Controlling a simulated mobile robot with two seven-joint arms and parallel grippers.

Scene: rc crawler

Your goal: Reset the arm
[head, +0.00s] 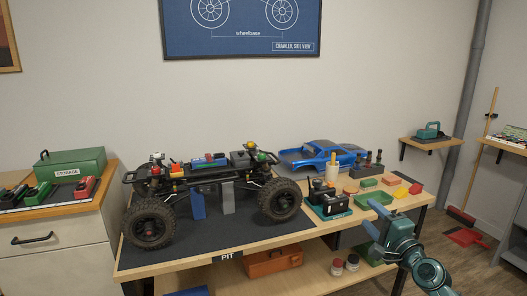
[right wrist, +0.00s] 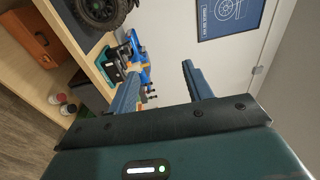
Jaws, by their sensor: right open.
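My right gripper (head: 378,226) is at the lower right in the head view, in front of the workbench's right part. In the right wrist view its two fingers (right wrist: 163,80) stand apart with nothing held between them. My left gripper is not in view. The RC crawler chassis (head: 205,176) stands on the dark mat on the bench, with big black tyres and no body on it. The blue car body (head: 318,156) lies behind it to the right.
The workbench (head: 180,266) holds a black-and-teal device (head: 326,201), a green tray (head: 373,199) and small coloured blocks. An orange toolbox (head: 274,262) sits on the lower shelf. A cabinet (head: 60,240) with a green storage box (head: 70,164) stands left. Floor shows at right.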

